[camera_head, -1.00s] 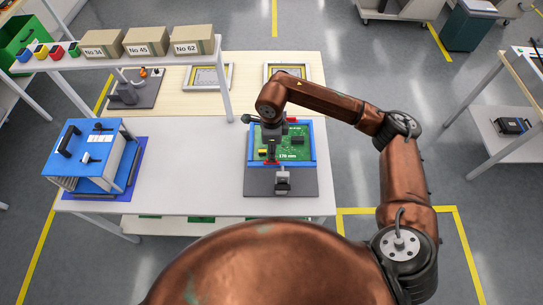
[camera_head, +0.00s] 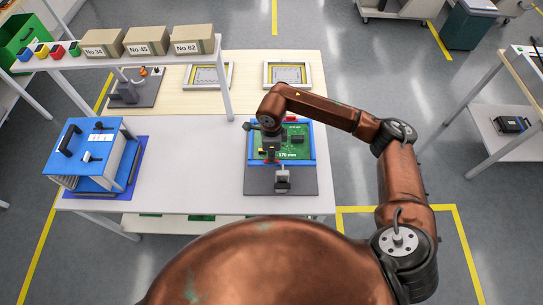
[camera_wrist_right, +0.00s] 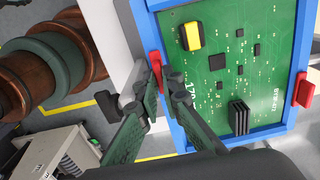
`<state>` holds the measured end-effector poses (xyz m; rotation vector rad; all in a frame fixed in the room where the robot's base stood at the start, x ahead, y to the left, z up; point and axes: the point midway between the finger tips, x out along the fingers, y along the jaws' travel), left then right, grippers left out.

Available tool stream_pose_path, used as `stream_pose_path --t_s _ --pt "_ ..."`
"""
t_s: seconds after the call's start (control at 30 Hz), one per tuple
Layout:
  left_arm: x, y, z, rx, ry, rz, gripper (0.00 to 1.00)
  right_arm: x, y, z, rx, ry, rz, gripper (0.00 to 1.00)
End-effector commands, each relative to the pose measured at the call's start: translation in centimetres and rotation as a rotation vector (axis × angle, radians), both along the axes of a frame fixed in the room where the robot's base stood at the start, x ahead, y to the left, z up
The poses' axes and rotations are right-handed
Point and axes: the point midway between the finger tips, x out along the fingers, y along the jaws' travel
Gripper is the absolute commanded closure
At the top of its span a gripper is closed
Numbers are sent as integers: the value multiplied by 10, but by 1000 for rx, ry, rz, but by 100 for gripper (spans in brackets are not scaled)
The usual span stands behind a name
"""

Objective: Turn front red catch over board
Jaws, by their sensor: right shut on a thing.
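The green circuit board (camera_head: 296,143) sits in a blue frame (camera_head: 313,158) on the table; both fill the right of the right wrist view, the board (camera_wrist_right: 213,62) inside the frame (camera_wrist_right: 292,60). My right gripper (camera_wrist_right: 161,88) is shut on the front red catch (camera_wrist_right: 156,70) at the frame's near edge. The catch lies along that edge, its lower part hidden by the fingers. A second red catch (camera_wrist_right: 303,90) is at the opposite edge. In the head view my right gripper (camera_head: 271,157) points down over the frame's front edge and hides the front catch. My left gripper is not in view.
A toggle clamp (camera_head: 282,178) stands on the dark base plate (camera_head: 258,187) just in front of the frame. A blue fixture (camera_head: 90,145) stands at the table's left. The white table top between them (camera_head: 190,165) is clear. Two framed trays (camera_head: 287,86) lie behind.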

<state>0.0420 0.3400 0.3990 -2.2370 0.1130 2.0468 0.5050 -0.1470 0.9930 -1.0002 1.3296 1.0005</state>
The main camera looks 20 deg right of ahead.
Motion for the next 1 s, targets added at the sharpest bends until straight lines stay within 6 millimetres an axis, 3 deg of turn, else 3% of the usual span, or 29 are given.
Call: stream_pose_path --t_s 0.57,1.0 --pt "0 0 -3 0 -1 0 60 0 0 0 0 0 -42 100" --pt "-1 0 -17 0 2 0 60 0 0 -1 -1 -1 -363 100"
